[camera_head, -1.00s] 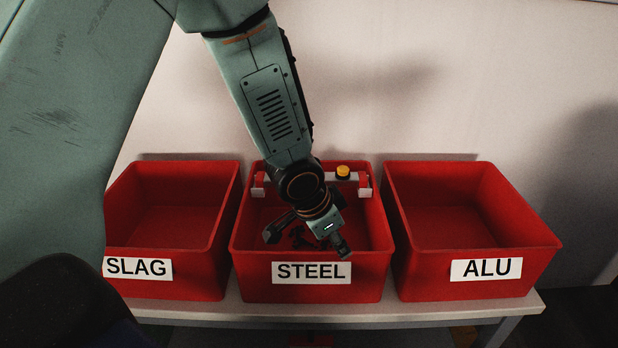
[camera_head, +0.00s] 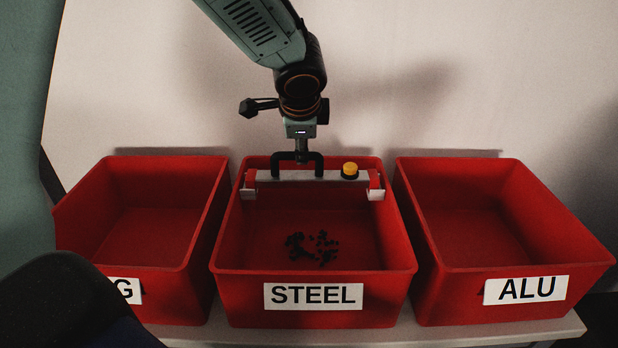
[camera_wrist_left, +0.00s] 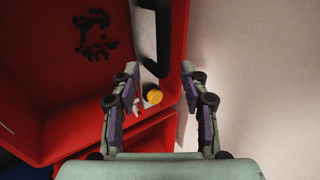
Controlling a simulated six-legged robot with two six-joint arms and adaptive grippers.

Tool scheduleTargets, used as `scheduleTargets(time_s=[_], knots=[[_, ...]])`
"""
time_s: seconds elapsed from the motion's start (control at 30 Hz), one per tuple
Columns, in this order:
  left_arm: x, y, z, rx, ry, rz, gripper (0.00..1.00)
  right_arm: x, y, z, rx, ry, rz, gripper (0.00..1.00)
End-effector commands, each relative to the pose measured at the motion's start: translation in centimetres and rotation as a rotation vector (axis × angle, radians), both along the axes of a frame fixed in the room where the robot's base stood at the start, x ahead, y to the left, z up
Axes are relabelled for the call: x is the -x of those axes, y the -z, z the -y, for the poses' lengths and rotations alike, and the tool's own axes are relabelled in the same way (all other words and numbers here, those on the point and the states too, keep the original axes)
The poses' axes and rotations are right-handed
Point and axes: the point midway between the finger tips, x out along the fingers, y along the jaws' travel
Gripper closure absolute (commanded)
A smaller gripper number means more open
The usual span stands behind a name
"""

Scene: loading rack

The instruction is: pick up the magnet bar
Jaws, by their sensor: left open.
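The magnet bar (camera_head: 268,175) is a pale grey bar with red and white end pieces, a black handle (camera_head: 318,163) and a yellow knob (camera_head: 350,170). It spans the back of the red STEEL bin (camera_head: 236,271). My left gripper (camera_head: 301,157) is at the handle, pointing down from above. In the left wrist view my left gripper (camera_wrist_left: 161,76) is open, with the black handle (camera_wrist_left: 162,45) between its fingers. The yellow knob (camera_wrist_left: 153,95) shows nearer the wrist. Whether a finger touches the handle cannot be told. My right gripper is not in view.
Small dark scraps (camera_head: 312,247) lie on the floor of the STEEL bin. A red SLAG bin (camera_head: 130,262) stands left, its label partly hidden, and a red ALU bin (camera_head: 503,268) right. A pale wall (camera_head: 480,80) rises close behind the bins.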

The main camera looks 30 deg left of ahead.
Motion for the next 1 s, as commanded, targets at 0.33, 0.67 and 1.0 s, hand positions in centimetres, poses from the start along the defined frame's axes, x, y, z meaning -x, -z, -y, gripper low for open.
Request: scheduleTargets(time_s=[0.33,0.67,1.0], knots=[[-1.0,2.3,-0.6,-0.011,0.002,0.001,0.55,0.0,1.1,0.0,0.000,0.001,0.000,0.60],[-3.5,5.8,-1.7,-0.011,0.002,0.001,0.55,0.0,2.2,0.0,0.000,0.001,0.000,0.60],[-4.0,6.1,-2.0,-0.011,0.003,0.002,0.56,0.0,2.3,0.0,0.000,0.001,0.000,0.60]])
